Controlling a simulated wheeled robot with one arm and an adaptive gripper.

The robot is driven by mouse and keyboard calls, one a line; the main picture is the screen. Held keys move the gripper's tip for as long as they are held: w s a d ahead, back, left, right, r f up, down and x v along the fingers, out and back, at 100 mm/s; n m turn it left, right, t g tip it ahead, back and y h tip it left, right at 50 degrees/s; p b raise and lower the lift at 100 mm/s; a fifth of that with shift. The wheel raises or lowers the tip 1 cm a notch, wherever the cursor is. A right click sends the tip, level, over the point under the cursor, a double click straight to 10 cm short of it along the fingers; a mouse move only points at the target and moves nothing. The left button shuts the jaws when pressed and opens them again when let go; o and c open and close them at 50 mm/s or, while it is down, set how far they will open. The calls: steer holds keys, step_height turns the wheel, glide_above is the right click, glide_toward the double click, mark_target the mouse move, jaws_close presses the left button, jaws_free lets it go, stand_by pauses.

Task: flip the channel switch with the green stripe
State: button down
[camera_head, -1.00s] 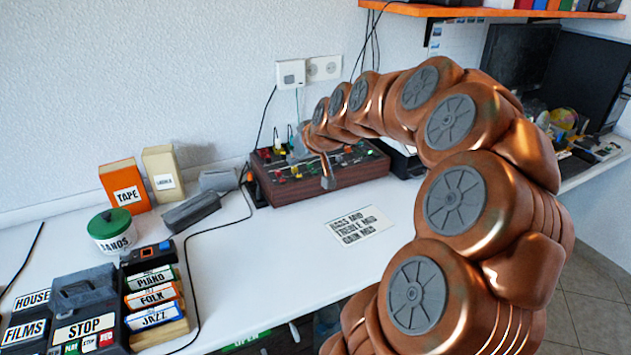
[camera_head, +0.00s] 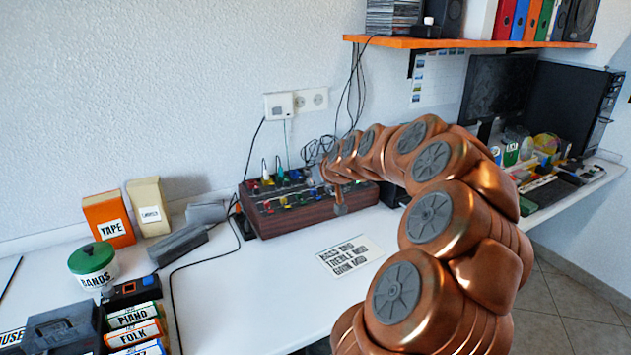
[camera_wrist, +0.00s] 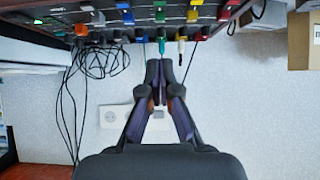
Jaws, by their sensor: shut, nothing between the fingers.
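The mixer (camera_head: 312,215) is a wood-sided box with coloured controls, standing against the wall at the back of the desk. In the wrist view its panel (camera_wrist: 105,32) runs along the top edge, with blue, green, yellow and red marks side by side. A green-marked control (camera_wrist: 160,12) lies just beyond my fingertips; its switch lever is too small to make out. My gripper (camera_wrist: 160,63) is shut and empty, close to the panel and in line with a teal plug (camera_wrist: 161,44). I cannot tell whether it touches anything. In the head view my arm partly hides the mixer's right part.
A wall socket (camera_head: 312,99) is behind the mixer. A printed card (camera_head: 348,256) lies in front on clear desk. An orange TAPE box (camera_head: 108,220) stands left. An orange shelf (camera_head: 470,43) hangs above.

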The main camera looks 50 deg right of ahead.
glide_above(301, 199)
steer(key=s, duration=0.3)
steer(key=f, duration=0.4)
steer(key=shift+w+a+f, duration=0.1)
steer(key=shift+w+a, duration=0.15)
steer(key=shift+a, duration=0.15)
step_height(301, 199, down, 2)
steer(key=shift+f, duration=0.15)
steer(key=shift+w+f, duration=0.2)
steer(key=shift+f, duration=0.6)
steer(key=shift+d+p, duration=0.15)
steer(key=shift+p, duration=0.25)
steer(key=shift+w+f+g, duration=0.1)
steer(key=shift+f+g, duration=0.05)
steer(key=shift+g, duration=0.25)
steer(key=shift+f, duration=0.25)
